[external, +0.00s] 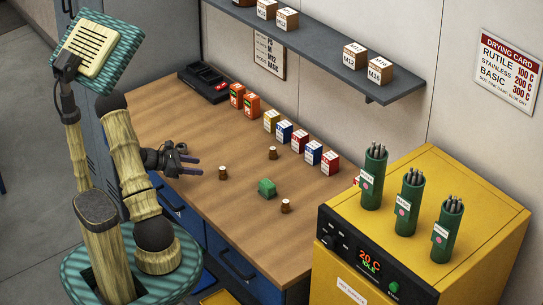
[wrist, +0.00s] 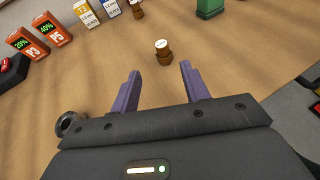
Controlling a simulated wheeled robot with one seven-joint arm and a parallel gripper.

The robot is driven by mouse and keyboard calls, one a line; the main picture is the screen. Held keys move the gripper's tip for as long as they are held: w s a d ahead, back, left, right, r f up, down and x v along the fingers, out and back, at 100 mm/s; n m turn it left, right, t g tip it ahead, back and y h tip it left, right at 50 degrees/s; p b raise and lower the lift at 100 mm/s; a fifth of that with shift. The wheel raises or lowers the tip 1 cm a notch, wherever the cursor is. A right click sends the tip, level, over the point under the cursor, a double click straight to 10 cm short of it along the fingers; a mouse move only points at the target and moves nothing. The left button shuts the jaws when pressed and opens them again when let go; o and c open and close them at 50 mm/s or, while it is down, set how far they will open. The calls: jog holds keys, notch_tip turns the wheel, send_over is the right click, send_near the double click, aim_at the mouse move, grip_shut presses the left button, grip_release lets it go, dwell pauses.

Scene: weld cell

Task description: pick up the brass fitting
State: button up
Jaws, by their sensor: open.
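Three small brown, stepped pieces with pale tops stand upright on the wooden bench. I cannot tell which is the brass fitting. The nearest brown piece (external: 222,173) stands just ahead of my gripper (external: 192,160). In the wrist view this same piece (wrist: 163,52) is beyond and between my fingertips (wrist: 160,72), not touching them. A second brown piece (external: 272,153) stands further back and shows at the top of the wrist view (wrist: 137,9). The third brown piece (external: 285,206) is near the bench's right end. My gripper is open and empty.
A green block (external: 267,187) sits on the bench (external: 240,220) among the brown pieces. Small coloured boxes (external: 285,132) and orange boxes (external: 251,104) line the wall. A yellow oven (external: 470,240) with green rod canisters stands at right. A shelf (external: 325,42) hangs above.

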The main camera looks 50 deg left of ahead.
aim_at(221, 168)
jog(key=x, duration=0.7)
jog(key=shift+w+p, duration=0.1)
jog(key=shift+p, duration=0.3)
jog(key=shift+w+d+r+p, duration=0.1)
jog(key=shift+w+d+p, duration=0.25)
jog(key=shift+w, duration=0.1)
jog(key=p+x, duration=0.1)
jog(key=x, duration=0.2)
jog(key=shift+w+d, duration=0.25)
jog(key=shift+w, duration=0.05)
jog(key=shift+w+d, duration=0.1)
jog(key=shift+w, duration=0.2)
grip_shut()
